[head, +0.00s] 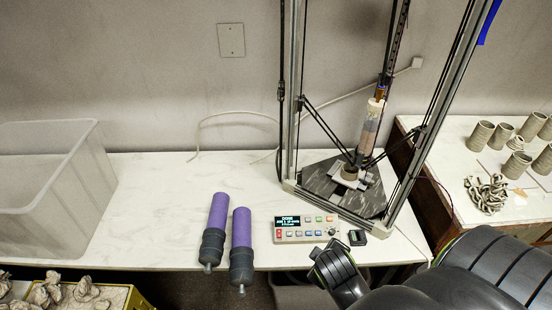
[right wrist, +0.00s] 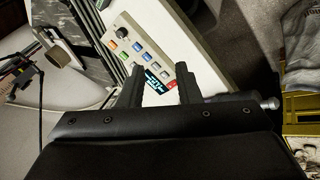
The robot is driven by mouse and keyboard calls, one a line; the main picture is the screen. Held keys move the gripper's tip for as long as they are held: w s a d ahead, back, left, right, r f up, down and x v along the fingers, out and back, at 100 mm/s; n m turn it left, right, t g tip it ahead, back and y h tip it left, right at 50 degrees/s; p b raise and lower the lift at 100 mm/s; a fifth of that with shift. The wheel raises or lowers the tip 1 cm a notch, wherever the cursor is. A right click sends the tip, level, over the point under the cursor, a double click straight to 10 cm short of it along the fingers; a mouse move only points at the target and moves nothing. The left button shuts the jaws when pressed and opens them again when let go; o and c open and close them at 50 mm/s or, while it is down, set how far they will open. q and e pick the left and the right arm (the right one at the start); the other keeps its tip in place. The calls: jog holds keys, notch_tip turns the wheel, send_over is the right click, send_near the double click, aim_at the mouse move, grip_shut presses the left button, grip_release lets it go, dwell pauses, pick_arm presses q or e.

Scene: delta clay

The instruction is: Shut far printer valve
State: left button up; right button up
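The delta clay printer stands on the white table at the back right, with metal uprights (head: 295,95) and a dark triangular base (head: 378,196). A clay cartridge (head: 370,127) hangs tilted inside its frame, above a small clay piece (head: 349,172) on the bed. I cannot make out a valve clearly. My right gripper (head: 328,256) is at the table's front edge, just below the control box (head: 306,229). In the right wrist view, the fingers of my right gripper (right wrist: 160,68) are apart and empty, with the control box (right wrist: 143,52) beyond them. My left gripper is not in view.
Two purple cartridges (head: 216,220) (head: 241,240) lie at the table's front edge. A small black device (head: 357,237) sits beside the control box. A translucent bin (head: 45,180) stands at left. Clay cups (head: 480,135) and coils (head: 486,194) cover the right table.

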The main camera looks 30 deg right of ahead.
jog(key=w+d+r+n+t+h, duration=0.2)
jog(key=w+r+n+h, duration=0.1)
jog(key=w+r+n, duration=0.5)
jog(key=n+t+h, duration=0.4)
jog(key=n+h, duration=0.3)
jog(key=n, duration=0.7)
send_near(278, 92)
jog(key=p+x, duration=0.5)
jog(key=x, duration=0.1)
jog(key=shift+d, duration=0.2)
jog(key=shift+x, duration=0.85)
jog(key=shift+c, duration=0.2)
grip_shut()
